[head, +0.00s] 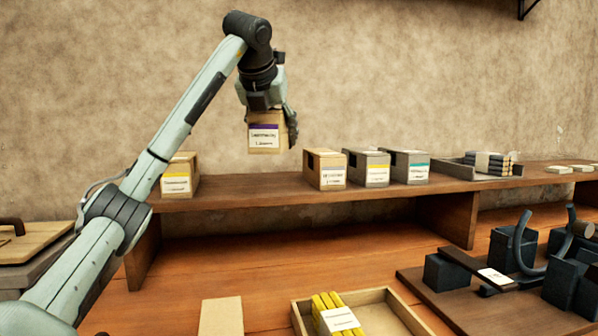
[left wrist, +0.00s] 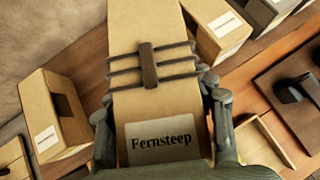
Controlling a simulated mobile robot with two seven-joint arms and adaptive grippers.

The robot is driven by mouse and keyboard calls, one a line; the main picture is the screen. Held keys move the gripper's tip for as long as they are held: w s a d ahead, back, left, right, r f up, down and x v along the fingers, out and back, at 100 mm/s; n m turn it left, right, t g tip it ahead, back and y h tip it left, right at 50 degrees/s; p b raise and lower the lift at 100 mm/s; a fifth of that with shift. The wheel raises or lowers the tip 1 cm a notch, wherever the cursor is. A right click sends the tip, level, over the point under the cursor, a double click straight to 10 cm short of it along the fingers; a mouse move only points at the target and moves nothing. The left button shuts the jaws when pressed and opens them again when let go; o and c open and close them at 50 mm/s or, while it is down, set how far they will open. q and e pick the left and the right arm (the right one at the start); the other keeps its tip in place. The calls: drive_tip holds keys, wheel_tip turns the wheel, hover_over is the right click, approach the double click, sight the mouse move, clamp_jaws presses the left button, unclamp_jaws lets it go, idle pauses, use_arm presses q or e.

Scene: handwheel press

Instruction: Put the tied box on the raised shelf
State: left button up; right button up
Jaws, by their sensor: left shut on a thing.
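The tied box (head: 266,136) is cardboard brown with a white label topped by a purple band. My left gripper (head: 282,110) is shut on it and holds it in the air above the raised shelf (head: 250,188), apart from the board. In the left wrist view the tied box (left wrist: 150,90) shows dark cords, a brown toggle and a label reading "Fernsteep". The left gripper's fingers (left wrist: 160,130) lie along both its sides. The held box is over a bare stretch of shelf. My right gripper is not in view.
A yellow-labelled box (head: 178,175) stands left of the bare stretch. A brown box (head: 325,169) and two grey boxes (head: 367,167) (head: 405,166) stand right. A grey tray (head: 455,169) is farther right. Below are a wooden tray (head: 398,312) and a dark press (head: 520,265).

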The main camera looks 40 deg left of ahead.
use_arm(q)
drive_tip(key=w+a+f, duration=0.2)
drive_tip(key=w, duration=0.1)
drive_tip(key=shift+w+a+f, duration=0.15)
drive_tip(key=shift+a+f, duration=0.15)
drive_tip(key=shift+a, duration=0.05)
drive_tip(key=w+a+f, duration=0.1)
drive_tip(key=w, duration=0.1)
drive_tip(key=w+a+f+p, duration=0.1)
drive_tip(key=w+a+f, duration=0.1)
drive_tip(key=shift+a, duration=0.1)
drive_tip(key=shift+w+a+f, duration=0.1)
drive_tip(key=shift+w+f, duration=0.05)
drive_tip(key=shift+f, duration=0.1)
wheel_tip(320, 180, down, 3)
drive_tip(key=shift+f, duration=0.35)
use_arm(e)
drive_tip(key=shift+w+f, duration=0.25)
use_arm(q)
drive_tip(key=o, duration=1.2)
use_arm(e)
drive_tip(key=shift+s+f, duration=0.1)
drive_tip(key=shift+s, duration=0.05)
